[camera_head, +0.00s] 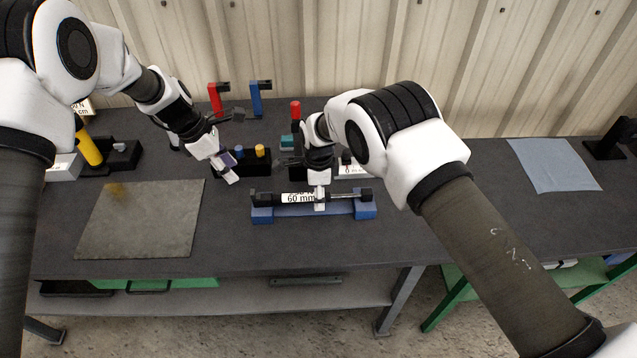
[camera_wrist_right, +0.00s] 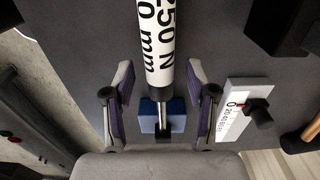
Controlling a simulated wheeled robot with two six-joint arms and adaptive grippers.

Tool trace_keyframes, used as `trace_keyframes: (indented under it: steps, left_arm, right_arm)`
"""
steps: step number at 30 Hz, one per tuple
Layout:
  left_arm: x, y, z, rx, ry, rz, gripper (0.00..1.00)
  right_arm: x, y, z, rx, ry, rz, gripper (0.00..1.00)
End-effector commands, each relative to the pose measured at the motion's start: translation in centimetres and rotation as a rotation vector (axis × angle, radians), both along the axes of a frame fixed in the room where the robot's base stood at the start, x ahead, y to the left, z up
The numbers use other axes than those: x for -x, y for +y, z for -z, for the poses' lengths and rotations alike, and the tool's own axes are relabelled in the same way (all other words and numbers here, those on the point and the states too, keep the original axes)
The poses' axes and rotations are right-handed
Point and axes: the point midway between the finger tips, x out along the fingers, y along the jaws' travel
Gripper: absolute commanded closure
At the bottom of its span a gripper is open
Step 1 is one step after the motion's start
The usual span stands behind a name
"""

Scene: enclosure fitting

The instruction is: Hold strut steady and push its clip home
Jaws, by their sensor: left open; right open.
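The strut (camera_head: 300,198) lies level across a blue cradle (camera_head: 314,210) near the table's front. It has a dark body with a white label, a thin metal rod and black ends; I cannot tell the clip's state. My right gripper (camera_head: 320,195) is over the strut from above, open. In the right wrist view the strut body (camera_wrist_right: 156,45) and rod run between its spread fingers (camera_wrist_right: 161,85), with gaps on both sides. A blue cradle block (camera_wrist_right: 162,116) shows below the rod. My left gripper (camera_head: 230,166) is open and empty, above the table left of the strut.
A grey mat (camera_head: 140,222) lies at left. Behind the grippers stand a black block with coloured pegs (camera_head: 257,168), a red post (camera_head: 215,98) and a blue post (camera_head: 256,100). A white scale plate (camera_wrist_right: 243,105) is beside the right gripper. A blue cloth (camera_head: 555,165) lies far right.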

Motion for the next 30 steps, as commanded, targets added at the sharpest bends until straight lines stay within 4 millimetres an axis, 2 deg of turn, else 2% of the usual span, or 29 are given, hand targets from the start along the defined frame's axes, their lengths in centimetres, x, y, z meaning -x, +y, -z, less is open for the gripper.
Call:
trace_keyframes:
  steps: [7, 8, 12, 15, 16, 19, 20, 24, 26, 30]
  left_arm:
    - [0.0, 0.0, 0.0, 0.000, 0.000, 0.000, 0.58]
    - [0.0, 0.0, 0.0, 0.000, 0.000, 0.000, 0.58]
    - [0.0, 0.0, 0.0, 0.000, 0.000, 0.000, 0.58]
    - [0.0, 0.0, 0.0, 0.000, 0.000, 0.000, 0.58]
    - [0.0, 0.0, 0.0, 0.000, 0.000, 0.000, 0.62]
    - [-0.2, 1.1, -0.1, 0.007, -0.005, 0.026, 0.97]
    - [-0.4, 1.9, -0.2, 0.013, -0.006, 0.047, 1.00]
    - [-0.7, 6.1, -0.4, 0.029, -0.021, 0.166, 1.00]
    - [-0.7, 6.7, -0.4, 0.030, -0.023, 0.189, 1.00]
    - [-0.6, 6.7, -0.4, 0.029, -0.023, 0.193, 1.00]
  right_arm:
    - [0.0, 0.0, 0.2, 0.000, -0.001, 0.000, 0.43]
    - [0.0, 0.0, 0.2, 0.000, -0.001, 0.000, 0.50]
    - [0.0, 0.0, 0.2, 0.000, 0.000, 0.000, 1.00]
    - [0.0, 0.0, 0.2, 0.000, 0.000, 0.000, 1.00]
    - [0.0, 0.0, 0.2, 0.000, 0.000, 0.000, 1.00]
    - [0.0, 0.0, 0.2, 0.000, 0.000, 0.000, 1.00]
    - [0.0, 0.0, 0.2, 0.000, 0.000, 0.000, 1.00]
    - [0.0, 0.0, 0.2, 0.000, 0.000, 0.000, 1.00]
    - [0.0, 0.0, 0.3, 0.000, 0.000, 0.000, 1.00]
    - [0.0, 0.0, 0.3, 0.000, 0.001, -0.001, 1.00]
